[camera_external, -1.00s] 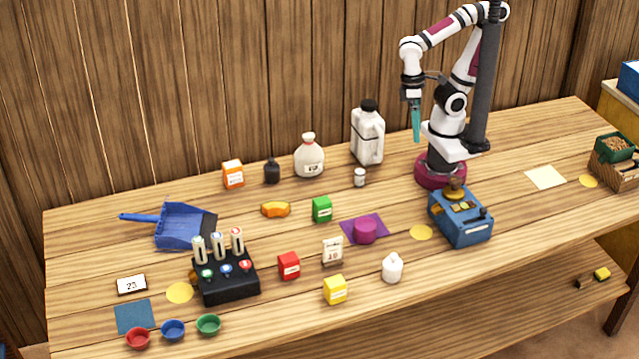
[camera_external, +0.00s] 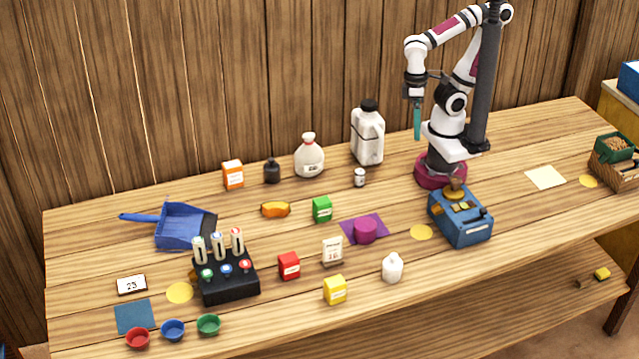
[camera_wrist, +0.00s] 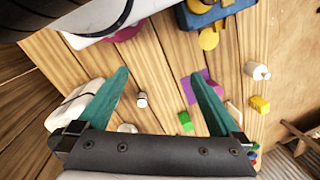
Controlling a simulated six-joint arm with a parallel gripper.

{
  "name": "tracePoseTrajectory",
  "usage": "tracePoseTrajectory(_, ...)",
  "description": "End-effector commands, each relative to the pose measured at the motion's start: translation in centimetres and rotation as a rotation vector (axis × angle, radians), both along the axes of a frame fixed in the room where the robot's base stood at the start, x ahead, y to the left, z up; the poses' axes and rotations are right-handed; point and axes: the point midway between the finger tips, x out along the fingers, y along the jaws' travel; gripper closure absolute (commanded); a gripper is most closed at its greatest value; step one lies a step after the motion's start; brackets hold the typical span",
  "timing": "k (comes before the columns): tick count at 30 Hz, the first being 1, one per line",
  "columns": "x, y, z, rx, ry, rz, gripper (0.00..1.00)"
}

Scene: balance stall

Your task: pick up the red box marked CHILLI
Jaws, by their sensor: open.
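The red box (camera_external: 289,265) stands upright on the table in the external view, right of the black rack with dials and left of a small white card stand. Its label is too small to read. My gripper (camera_external: 417,122) hangs high near the back of the table, well to the right of and above the red box. In the wrist view my gripper (camera_wrist: 160,92) shows two teal fingers spread wide with nothing between them but table and a small white jar below. I cannot make out the red box clearly in the wrist view.
Near the red box are the black rack (camera_external: 226,277), card stand (camera_external: 332,251), yellow box (camera_external: 335,290) and green box (camera_external: 322,209). A purple cylinder (camera_external: 365,231) and blue device (camera_external: 461,222) lie to the right. A tall white jug (camera_external: 367,137) stands near my arm.

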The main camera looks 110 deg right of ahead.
Motion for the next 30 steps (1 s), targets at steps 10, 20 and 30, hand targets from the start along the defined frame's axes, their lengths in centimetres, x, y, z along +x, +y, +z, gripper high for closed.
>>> tracePoseTrajectory(10,0.0,0.0,0.0,0.000,0.000,0.000,0.07)
tracePoseTrajectory(20,0.6,0.1,-0.2,-0.003,-0.012,0.009,0.11)
tracePoseTrajectory(30,22.0,6.6,-7.6,-0.063,-0.614,0.190,0.11)
